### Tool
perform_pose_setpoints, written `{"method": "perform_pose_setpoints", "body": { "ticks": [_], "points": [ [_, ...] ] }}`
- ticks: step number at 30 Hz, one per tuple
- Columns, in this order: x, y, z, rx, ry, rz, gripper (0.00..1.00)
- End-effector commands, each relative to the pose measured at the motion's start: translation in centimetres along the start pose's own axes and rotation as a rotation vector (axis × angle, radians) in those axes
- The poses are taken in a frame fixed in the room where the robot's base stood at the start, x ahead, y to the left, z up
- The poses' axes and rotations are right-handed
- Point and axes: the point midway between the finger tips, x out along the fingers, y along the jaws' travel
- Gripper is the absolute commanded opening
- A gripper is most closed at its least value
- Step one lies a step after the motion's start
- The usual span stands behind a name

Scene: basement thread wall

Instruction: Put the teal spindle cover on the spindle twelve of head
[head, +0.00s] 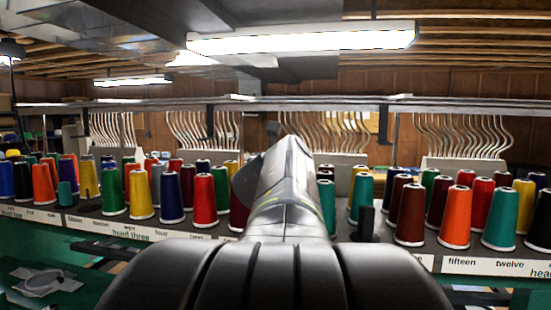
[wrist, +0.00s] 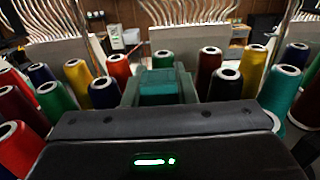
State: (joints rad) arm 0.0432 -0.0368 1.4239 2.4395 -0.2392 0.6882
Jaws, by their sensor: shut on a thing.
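In the wrist view my gripper (wrist: 159,86) is shut on the teal spindle cover (wrist: 159,92), which shows between the two grey-green fingers. Its lower end is hidden behind the gripper body. In the head view my arm hides the gripper and the held cover. The label strip under the right rack (head: 480,265) reads "fifteen", "twelve" and part of "head". A teal cone (head: 502,218) stands above the word "twelve". Another label strip at left reads "head three" (head: 131,234). Which spindle is under the gripper cannot be told.
A short dark post (head: 366,222) stands among the cones right of my arm. Curved wire guides (head: 340,132) rise behind the racks. A rail runs above.

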Motion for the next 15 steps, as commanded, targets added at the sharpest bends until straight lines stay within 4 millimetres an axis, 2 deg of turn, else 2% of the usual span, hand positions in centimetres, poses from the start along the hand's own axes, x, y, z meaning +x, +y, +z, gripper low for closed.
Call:
{"method": "perform_pose_setpoints", "body": {
  "ticks": [5, 15],
  "points": [
    [0.0, 0.0, -0.7, -0.001, 0.001, 0.000, 0.04],
    [0.0, 0.1, -3.9, -0.002, 0.001, 0.002, 0.04]
  ]
}}
